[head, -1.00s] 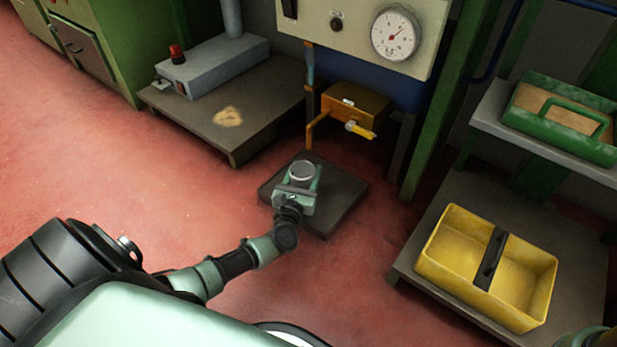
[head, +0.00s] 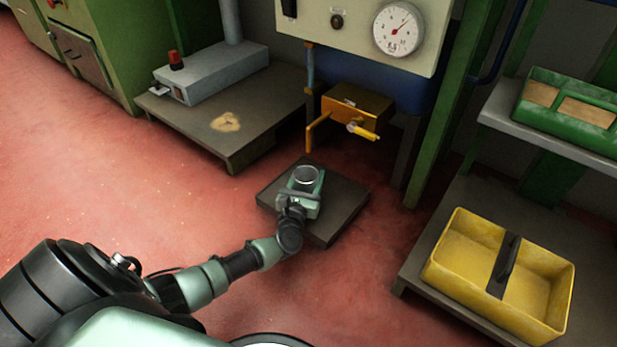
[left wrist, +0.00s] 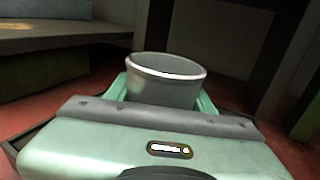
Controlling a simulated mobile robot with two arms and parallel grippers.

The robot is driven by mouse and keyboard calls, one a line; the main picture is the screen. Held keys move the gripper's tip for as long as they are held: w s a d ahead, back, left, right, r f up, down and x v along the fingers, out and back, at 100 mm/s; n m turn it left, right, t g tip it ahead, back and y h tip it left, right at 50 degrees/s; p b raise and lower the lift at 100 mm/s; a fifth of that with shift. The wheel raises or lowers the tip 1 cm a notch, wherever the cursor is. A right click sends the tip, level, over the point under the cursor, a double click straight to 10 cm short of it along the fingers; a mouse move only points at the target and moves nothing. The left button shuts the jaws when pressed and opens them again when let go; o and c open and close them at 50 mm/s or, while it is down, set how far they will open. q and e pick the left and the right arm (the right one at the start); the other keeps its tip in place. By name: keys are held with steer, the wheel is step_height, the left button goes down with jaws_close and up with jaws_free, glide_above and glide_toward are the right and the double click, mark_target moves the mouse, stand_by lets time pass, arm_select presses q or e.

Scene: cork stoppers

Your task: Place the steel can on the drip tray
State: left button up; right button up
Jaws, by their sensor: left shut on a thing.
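The steel can (head: 306,175) is grey with an open round top. It stands upright between the fingers of my left gripper (head: 307,183), which is shut on it. The can also shows in the left wrist view (left wrist: 164,82), with a green finger on each side. The dark square drip tray (head: 342,198) lies on the red floor, and the can and gripper are over it. The can's base is hidden by my gripper, so I cannot tell whether it touches the tray. My right gripper is not in view.
An orange tap box (head: 358,108) with a yellow handle hangs behind the tray, below a gauge panel (head: 350,30). A low grey platform (head: 245,150) stands at left. A yellow tote (head: 450,255) and a green carrier (head: 565,118) are at right. Red floor is open at left.

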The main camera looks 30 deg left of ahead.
arm_select(q)
steer(key=o, duration=1.5)
